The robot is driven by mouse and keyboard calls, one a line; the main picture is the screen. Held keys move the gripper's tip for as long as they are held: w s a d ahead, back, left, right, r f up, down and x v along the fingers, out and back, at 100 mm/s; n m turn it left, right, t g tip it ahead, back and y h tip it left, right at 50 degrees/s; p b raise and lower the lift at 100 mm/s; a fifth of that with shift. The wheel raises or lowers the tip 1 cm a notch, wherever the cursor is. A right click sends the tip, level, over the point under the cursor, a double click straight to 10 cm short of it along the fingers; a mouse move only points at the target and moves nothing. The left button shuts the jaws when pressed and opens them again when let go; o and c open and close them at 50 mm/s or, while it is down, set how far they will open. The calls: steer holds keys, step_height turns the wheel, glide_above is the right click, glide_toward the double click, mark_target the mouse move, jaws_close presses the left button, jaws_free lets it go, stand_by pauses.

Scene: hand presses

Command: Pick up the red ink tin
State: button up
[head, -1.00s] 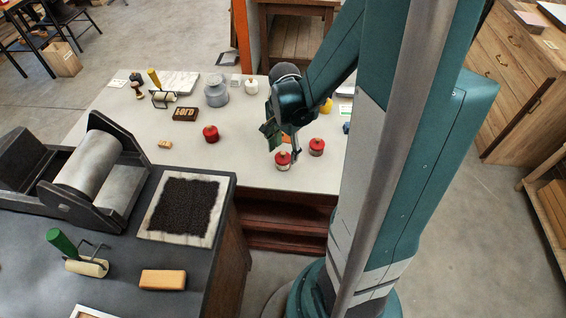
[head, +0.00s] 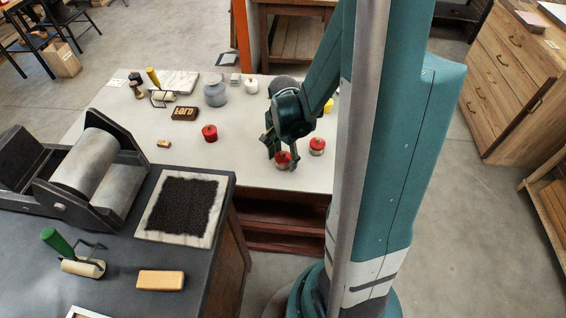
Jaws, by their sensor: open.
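Three small round tins with red on them stand on the pale table. One tin (head: 283,160), with a red top and a paler lower rim, is right below my gripper (head: 281,154). My gripper is open and points down, its fingers at about the sides of this tin; I cannot tell if they touch it. A similar tin (head: 317,146) stands just to the right, apart from the gripper. A third tin (head: 210,133), red all over its visible side, stands farther left, well clear of the gripper.
The pale table (head: 240,170) also holds a grey pot (head: 215,91), a white jar (head: 251,86), a dark lettered block (head: 185,114) and a small wooden block (head: 163,144). A press with a roller (head: 85,165) stands on the dark bench at left. The tabletop between the left and middle tins is clear.

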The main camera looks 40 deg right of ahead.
steer(key=shift+f, duration=0.1)
stand_by(0.5)
jaws_close()
